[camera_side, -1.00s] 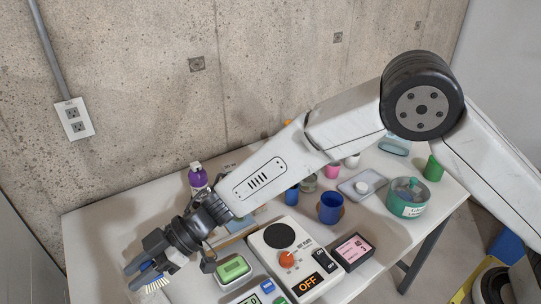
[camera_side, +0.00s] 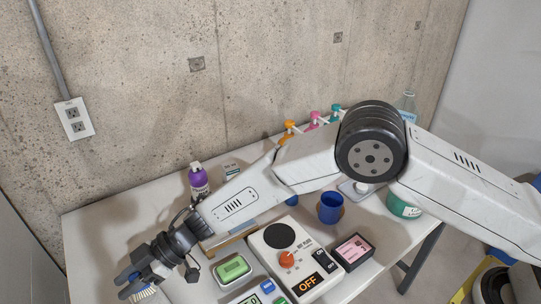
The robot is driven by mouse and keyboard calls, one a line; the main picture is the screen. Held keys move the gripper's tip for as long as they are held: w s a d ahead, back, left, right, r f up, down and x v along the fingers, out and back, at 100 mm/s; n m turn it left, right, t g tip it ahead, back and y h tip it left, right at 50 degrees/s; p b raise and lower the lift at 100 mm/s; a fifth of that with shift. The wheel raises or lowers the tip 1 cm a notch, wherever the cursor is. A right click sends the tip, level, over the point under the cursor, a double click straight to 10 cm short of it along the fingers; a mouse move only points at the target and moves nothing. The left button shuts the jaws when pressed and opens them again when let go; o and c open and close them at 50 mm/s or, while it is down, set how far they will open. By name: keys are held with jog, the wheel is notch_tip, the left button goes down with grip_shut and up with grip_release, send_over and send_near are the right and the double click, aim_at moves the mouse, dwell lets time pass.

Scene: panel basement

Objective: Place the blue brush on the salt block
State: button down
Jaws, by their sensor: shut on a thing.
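My gripper (camera_side: 128,285) is at the lower left, over the table's front left part. It is shut on the blue brush (camera_side: 146,294). The pale bristles point down and toward the front, and a bit of blue shows between the fingers. Much of the brush is hidden by the fingers. I cannot pick out the salt block for certain. A flat tan-edged item (camera_side: 229,241) lies partly hidden under my arm, left of the hot plate.
A hot plate (camera_side: 274,263) with an OFF label stands front centre. A green-topped device (camera_side: 232,268), a dark pink-screen box (camera_side: 354,249), a blue cup (camera_side: 330,208) and a purple bottle (camera_side: 198,180) stand around it. The table's left part (camera_side: 105,225) is clear.

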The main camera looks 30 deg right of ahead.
jog(key=shift+f, duration=1.4)
jog(key=shift+f, duration=0.1)
jog(key=shift+c, duration=2.2)
grip_release()
jog(key=shift+d+r, duration=0.1)
jog(key=shift+r, duration=0.1)
jog(key=v, duration=1.2)
jog(key=shift+f, duration=0.1)
